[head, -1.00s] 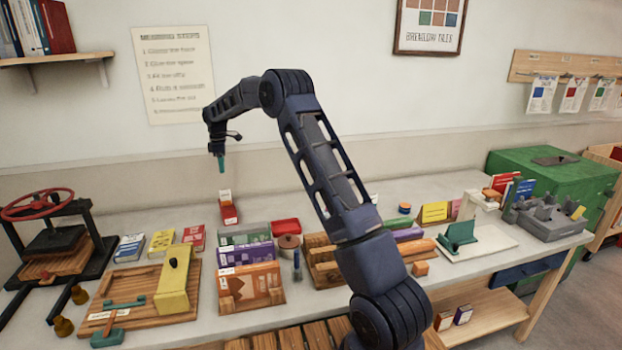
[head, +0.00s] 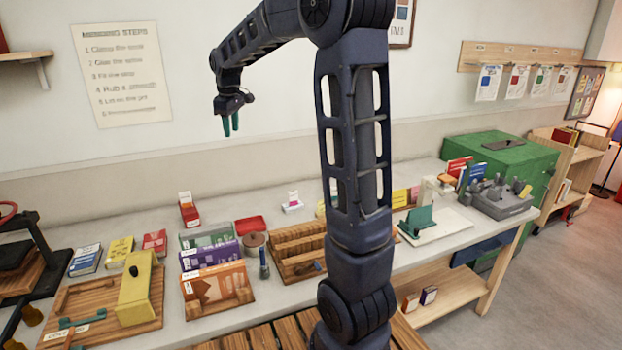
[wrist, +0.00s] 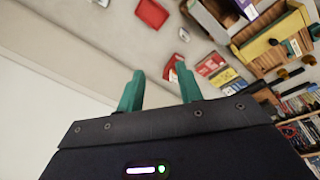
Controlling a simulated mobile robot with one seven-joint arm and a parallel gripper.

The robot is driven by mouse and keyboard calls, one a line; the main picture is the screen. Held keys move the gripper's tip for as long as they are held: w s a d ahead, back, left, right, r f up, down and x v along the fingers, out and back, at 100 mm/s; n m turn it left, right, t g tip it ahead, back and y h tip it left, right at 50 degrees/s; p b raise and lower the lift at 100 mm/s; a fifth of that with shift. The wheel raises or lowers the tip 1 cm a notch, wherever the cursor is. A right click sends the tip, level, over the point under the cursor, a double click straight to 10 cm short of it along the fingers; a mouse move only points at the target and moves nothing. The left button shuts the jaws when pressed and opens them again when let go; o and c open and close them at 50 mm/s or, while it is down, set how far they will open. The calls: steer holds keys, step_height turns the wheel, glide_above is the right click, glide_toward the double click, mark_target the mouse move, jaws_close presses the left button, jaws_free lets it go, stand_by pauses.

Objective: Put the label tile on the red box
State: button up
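My gripper (head: 231,125) has teal fingers and hangs in the air in front of the wall, well above the table. In the wrist view my gripper (wrist: 159,72) is open, with nothing between the fingers. A small red box (head: 188,214) stands at the back of the table, below and left of the gripper, with a white and orange piece (head: 185,197) at its top. In the wrist view a small red shape, likely this box (wrist: 172,67), lies beyond the fingertips. I cannot tell which piece is the label tile; a small white piece with pink (head: 292,205) sits at the back.
A red tray (head: 250,225) lies right of the red box. Book stacks (head: 120,249), a purple organiser (head: 210,254), a wooden rack (head: 298,248) and a yellow block (head: 139,288) crowd the front. A green cabinet (head: 510,160) stands at right. Some bare tabletop shows at the back.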

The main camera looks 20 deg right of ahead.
steer(key=s+d+r+m, duration=0.25)
steer(key=s+d, duration=0.35)
steer(key=s, duration=0.5)
steer(key=s+d+f+m, duration=0.2)
steer(key=s, duration=0.6)
steer(key=s+d+f+m+t, duration=0.1)
steer(key=s+d+f+m, duration=0.2)
steer(key=s, duration=0.4)
steer(key=s+d+f+m+t, duration=0.1)
steer(key=s+d+f+m, duration=0.1)
steer(key=s, duration=0.6)
steer(key=shift+s+d+f, duration=0.3)
steer(key=shift+d+f, duration=0.05)
steer(key=shift+f, duration=0.2)
